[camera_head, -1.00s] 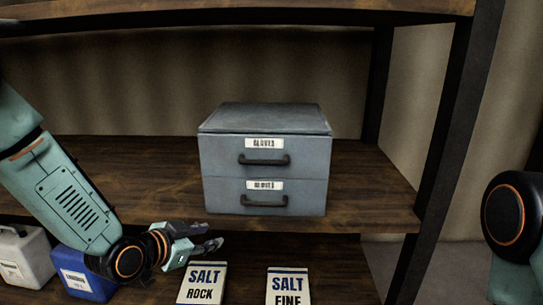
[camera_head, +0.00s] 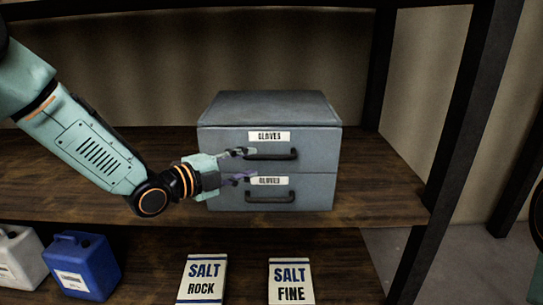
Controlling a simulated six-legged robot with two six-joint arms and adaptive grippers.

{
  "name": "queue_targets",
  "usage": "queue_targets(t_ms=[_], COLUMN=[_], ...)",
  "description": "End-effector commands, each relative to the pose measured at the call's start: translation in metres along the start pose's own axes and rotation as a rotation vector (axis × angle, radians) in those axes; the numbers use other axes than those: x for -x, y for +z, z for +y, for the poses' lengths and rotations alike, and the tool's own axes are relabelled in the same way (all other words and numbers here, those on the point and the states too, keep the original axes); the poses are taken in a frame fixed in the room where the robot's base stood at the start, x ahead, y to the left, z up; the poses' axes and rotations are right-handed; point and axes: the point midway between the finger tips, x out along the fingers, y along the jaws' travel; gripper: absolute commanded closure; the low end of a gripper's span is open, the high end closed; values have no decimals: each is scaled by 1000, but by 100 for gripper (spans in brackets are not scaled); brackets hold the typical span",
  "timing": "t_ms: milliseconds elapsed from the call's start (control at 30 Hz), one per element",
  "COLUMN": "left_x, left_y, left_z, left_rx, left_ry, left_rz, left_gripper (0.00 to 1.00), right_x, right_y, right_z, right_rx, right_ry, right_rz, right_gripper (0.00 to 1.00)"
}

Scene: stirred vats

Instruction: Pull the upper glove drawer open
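A grey drawer unit stands on the wooden shelf in the middle. Its upper drawer (camera_head: 315,145) carries a GLOVES label (camera_head: 269,136) and a dark bar handle (camera_head: 271,155). Its lower drawer (camera_head: 315,190) has a similar label and handle (camera_head: 271,197). Both drawers look shut. My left gripper (camera_head: 245,166) is open, its two fingers apart in front of the unit's left part. The upper fingertip is near the left end of the upper handle, and the lower one near the lower label. I cannot tell whether it touches. My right gripper is out of view.
On the lower shelf are a white jug (camera_head: 18,262), a blue jug (camera_head: 85,266) and two salt boxes, rock (camera_head: 202,278) and fine (camera_head: 291,281). A dark shelf post (camera_head: 455,140) stands at the right. The shelf right of the unit (camera_head: 375,185) is clear.

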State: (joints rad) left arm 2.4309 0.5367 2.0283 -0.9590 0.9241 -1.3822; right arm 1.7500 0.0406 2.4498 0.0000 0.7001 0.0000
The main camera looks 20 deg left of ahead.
Motion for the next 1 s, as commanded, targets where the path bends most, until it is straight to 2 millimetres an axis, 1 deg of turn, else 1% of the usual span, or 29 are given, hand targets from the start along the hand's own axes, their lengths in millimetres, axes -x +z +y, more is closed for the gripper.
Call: queue_targets(t_ms=[133,267,600,700,833,1000], left_x=[-2,-13,-58,-69,-77,-79], left_y=[0,1,2,3,3,3], left_z=[0,2,2,1,0,0], left_rx=[-32,-36,-34,-32,-31,-28], left_ry=[0,4,3,2,1,1], left_rz=[-3,-2,1,0,1,1], left_gripper=[63,63,63,63,63,63], right_x=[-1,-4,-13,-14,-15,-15], right_y=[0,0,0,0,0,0], right_z=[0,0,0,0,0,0], right_rx=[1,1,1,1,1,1], right_ry=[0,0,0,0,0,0], right_rz=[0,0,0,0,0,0], right_gripper=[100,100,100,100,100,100])
